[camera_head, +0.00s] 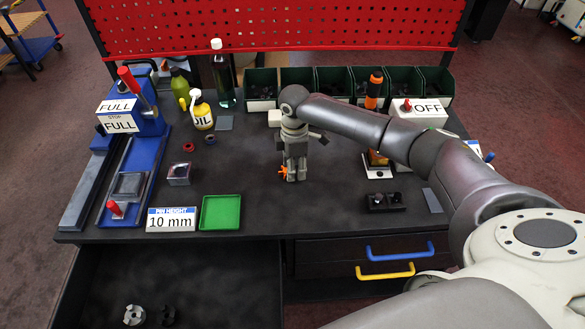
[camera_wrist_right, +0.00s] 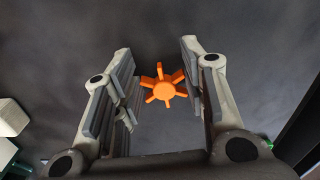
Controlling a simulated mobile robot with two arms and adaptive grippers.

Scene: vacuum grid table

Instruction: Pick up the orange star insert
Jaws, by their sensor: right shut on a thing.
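The orange star insert (camera_head: 283,171) is a small, flat orange piece with several points around a round middle. In the head view it shows at the lower left of my right gripper (camera_head: 293,174), low over the middle of the dark table. In the right wrist view the star (camera_wrist_right: 164,90) lies between the two fingertips of my right gripper (camera_wrist_right: 162,85). The right gripper is shut on it, with its points close against the finger pads. Whether the star still touches the table is hard to tell. My left gripper is not in view.
A green tray (camera_head: 220,213) and a "10 mm" sign (camera_head: 171,219) stand at the front left. A blue press (camera_head: 134,150) is at the left. A black block (camera_head: 385,202) lies to the right. Green bins (camera_head: 297,76) line the back. An open drawer (camera_head: 215,290) juts out in front.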

